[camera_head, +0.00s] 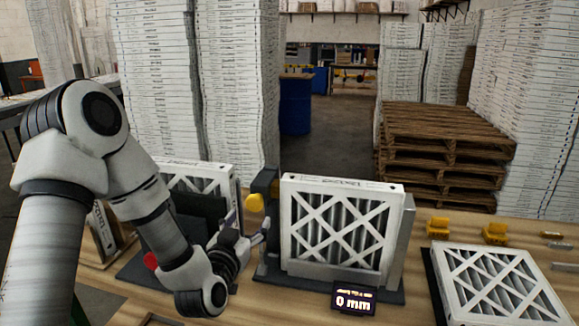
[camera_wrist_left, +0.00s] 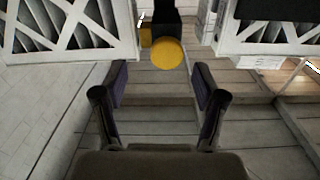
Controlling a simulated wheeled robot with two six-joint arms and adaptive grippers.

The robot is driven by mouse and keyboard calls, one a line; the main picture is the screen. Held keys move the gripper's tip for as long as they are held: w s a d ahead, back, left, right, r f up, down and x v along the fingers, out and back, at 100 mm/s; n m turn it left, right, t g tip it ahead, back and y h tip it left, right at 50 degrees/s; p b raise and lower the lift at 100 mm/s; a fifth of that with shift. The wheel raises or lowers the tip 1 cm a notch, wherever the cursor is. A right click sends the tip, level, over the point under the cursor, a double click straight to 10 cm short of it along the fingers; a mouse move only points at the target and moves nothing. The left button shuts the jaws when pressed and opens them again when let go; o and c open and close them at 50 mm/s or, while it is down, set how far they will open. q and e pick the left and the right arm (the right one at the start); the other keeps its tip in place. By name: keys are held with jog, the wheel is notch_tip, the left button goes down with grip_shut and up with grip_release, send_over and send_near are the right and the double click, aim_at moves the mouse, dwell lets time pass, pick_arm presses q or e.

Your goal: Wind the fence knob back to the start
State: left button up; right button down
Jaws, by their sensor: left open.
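The yellow round fence knob (camera_head: 255,202) sits on a dark upright at the left end of the fixture, beside a white-framed filter (camera_head: 342,230). A small display (camera_head: 354,300) in front of the fixture reads "0 mm". My left gripper (camera_head: 249,224) is open and empty, just short of the knob. In the left wrist view the knob (camera_wrist_left: 167,53) lies beyond the two fingertips, roughly centred between them and apart from both. My right gripper is not in view.
A second filter fixture (camera_head: 185,205) with a red knob (camera_head: 151,261) stands partly behind my left arm. Another filter (camera_head: 495,285) lies at the right. Yellow blocks (camera_head: 438,227) sit behind it. Wooden pallets (camera_head: 445,150) and tall stacks stand beyond the bench.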

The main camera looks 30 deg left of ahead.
aim_at(253, 205)
pick_arm(q)
jog(key=p+x, duration=0.1)
jog(key=x, duration=0.1)
jog(key=p+x, duration=0.1)
jog(key=x, duration=0.1)
jog(key=a+p+x, duration=0.1)
jog(key=x, duration=0.2)
jog(key=shift+s+r, duration=0.1)
jog(key=shift+r, duration=0.1)
jog(key=shift+s+d+r, duration=0.1)
jog(key=shift+s+r, duration=0.05)
jog(key=shift+s, duration=0.05)
jog(key=shift+w, duration=0.1)
jog(key=c, duration=1.2)
jog(key=shift+o, duration=0.2)
jog(key=shift+f+n+b, duration=0.25)
jog(key=shift+n+b, duration=0.35)
jog(key=shift+b, duration=0.25)
jog(key=shift+r, duration=0.2)
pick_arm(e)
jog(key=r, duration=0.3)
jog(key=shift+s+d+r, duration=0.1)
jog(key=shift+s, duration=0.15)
